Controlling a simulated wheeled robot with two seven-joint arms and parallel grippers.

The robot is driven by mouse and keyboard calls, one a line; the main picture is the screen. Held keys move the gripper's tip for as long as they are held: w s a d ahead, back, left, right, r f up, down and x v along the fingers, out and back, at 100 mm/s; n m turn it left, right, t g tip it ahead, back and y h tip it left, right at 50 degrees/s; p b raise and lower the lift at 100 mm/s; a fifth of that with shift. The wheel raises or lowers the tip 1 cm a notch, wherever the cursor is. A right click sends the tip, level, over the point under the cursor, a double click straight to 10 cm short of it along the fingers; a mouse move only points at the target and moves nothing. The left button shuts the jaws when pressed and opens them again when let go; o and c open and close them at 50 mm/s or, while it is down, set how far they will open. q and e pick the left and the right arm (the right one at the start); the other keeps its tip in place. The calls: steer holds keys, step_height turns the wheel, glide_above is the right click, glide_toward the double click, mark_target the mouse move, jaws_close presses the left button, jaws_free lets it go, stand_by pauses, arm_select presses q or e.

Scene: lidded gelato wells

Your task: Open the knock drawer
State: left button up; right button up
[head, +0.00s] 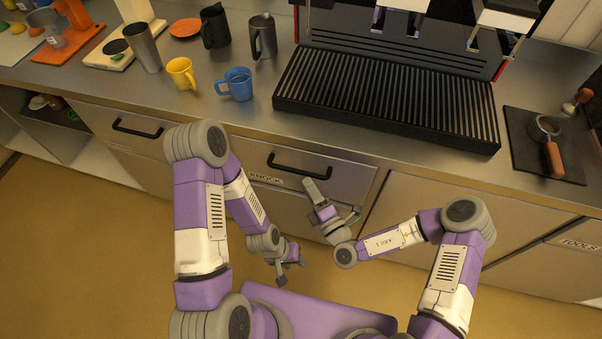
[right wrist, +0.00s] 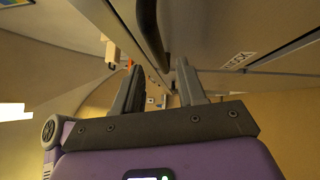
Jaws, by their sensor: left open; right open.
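The knock drawer (head: 345,180) is in the counter front, below the steel top, and looks shut. Its label (head: 265,178) reads "KNOCK". Its black bar handle (head: 300,170) runs across the upper front. My right gripper (head: 312,187) is open and empty, close below the handle in the head view. In the right wrist view the dark handle (right wrist: 151,35) shows beyond the open fingers (right wrist: 160,70), roughly in line with the gap between them. I see no contact. My left gripper (head: 286,275) is open and empty, low in front of the counter.
Another drawer with a black handle (head: 137,130) is to the left. A blue mug (head: 238,85), a yellow mug (head: 181,73) and a drip grate (head: 385,95) stand on the counter above. A portafilter (head: 552,150) lies on a dark mat at right. The floor (head: 90,245) is clear at left.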

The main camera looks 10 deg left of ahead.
mark_target(299, 172)
steer(key=b+x, duration=0.1)
steer(key=x, duration=0.5)
steer(key=shift+w+a, duration=0.1)
steer(key=shift+a, duration=0.15)
jaws_close()
